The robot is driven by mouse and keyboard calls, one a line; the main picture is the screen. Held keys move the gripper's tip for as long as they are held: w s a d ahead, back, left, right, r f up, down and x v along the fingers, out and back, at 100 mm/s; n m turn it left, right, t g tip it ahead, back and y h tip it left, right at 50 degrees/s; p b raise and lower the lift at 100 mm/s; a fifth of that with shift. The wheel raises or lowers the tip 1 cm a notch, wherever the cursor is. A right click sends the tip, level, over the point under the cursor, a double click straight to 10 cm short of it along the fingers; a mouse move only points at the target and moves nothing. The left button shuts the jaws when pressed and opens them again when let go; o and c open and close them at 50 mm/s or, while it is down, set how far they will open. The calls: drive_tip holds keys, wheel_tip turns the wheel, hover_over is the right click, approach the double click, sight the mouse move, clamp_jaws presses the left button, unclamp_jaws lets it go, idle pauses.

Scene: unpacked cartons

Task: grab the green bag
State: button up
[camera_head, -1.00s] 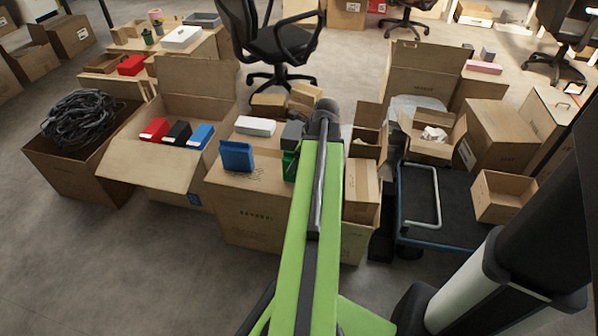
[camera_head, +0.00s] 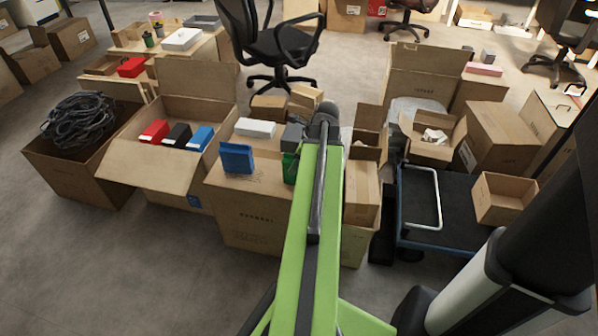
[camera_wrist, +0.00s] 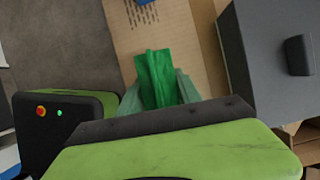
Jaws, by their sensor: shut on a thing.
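The green bag (camera_wrist: 155,76) shows in the wrist view just beyond my gripper (camera_wrist: 160,95), over the cardboard box top. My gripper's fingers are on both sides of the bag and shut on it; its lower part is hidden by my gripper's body. In the head view, the green bag (camera_head: 289,167) is mostly hidden behind my arm, at the right part of the carton top. My gripper's fingers are hidden behind my arm there. I cannot tell whether the bag touches the carton.
A white box (camera_head: 255,127) and a dark grey box (camera_head: 293,134) are behind; a grey box (camera_wrist: 262,60) is close on the right in the wrist view. An open carton (camera_head: 150,175) stands left.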

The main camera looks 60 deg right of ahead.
clamp_jaws()
drive_tip(key=shift+r+p, duration=0.55)
wheel_tip(320, 180, up, 4)
drive_tip(key=p, duration=0.4)
drive_tip(key=shift+r, duration=0.1)
drive_tip(key=s+d+r+p, duration=0.6)
drive_tip(key=s+d, duration=0.2)
drive_tip(key=shift+d, duration=0.3)
